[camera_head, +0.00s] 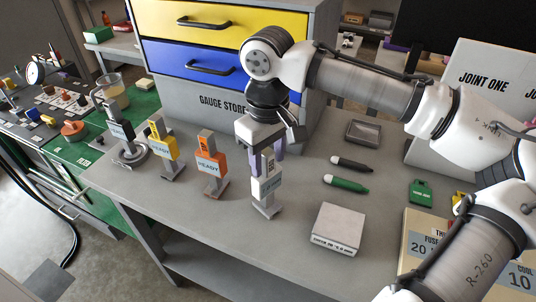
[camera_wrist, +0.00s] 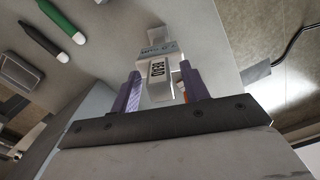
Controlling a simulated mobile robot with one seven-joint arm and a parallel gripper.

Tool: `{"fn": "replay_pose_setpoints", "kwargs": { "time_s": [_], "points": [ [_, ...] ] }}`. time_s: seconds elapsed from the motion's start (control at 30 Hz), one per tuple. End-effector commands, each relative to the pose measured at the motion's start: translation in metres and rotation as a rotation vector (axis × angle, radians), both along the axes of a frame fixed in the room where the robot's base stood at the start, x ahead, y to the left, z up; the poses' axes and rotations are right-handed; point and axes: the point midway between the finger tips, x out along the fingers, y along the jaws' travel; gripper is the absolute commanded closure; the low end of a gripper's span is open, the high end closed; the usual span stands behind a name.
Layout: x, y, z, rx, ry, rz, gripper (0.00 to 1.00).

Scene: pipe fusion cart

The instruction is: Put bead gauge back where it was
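The bead gauge (camera_head: 266,187) is white and grey, with a label on its front. It stands upright, its foot appearing to rest on the grey bench top (camera_head: 300,255), at the right end of a row of gauges. In the wrist view the gauge (camera_wrist: 158,75) shows the word BEAD. My gripper (camera_head: 267,160) is above it, pointing down, with its purple fingers on either side of the gauge's upper part. In the wrist view my gripper (camera_wrist: 160,82) shows narrow gaps between fingers and gauge, so it looks open around it.
The gauge storage cabinet (camera_head: 215,100) rises behind. A white-grey box (camera_head: 338,230), a green marker (camera_head: 346,184), a dark marker (camera_head: 352,164) and a small tray (camera_head: 364,133) lie to the right.

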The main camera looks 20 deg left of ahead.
Motion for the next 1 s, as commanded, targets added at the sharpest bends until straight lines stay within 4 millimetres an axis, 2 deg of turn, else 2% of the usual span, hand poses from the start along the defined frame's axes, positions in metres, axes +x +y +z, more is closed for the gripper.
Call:
{"fn": "replay_pose_setpoints", "kwargs": {
  "time_s": [0.3, 0.37, 0.73, 0.83, 1.0],
  "points": [
    [0.001, 0.000, 0.008, 0.000, -0.002, -0.001, 0.55],
    [0.000, 0.001, 0.017, 0.002, -0.003, 0.000, 0.55],
    [0.000, 0.001, 0.095, 0.001, -0.002, 0.001, 0.55],
    [0.000, 0.001, 0.109, 0.000, -0.001, 0.001, 0.55],
    [0.000, 0.000, 0.122, 0.000, 0.000, 0.001, 0.55]
  ]
}}
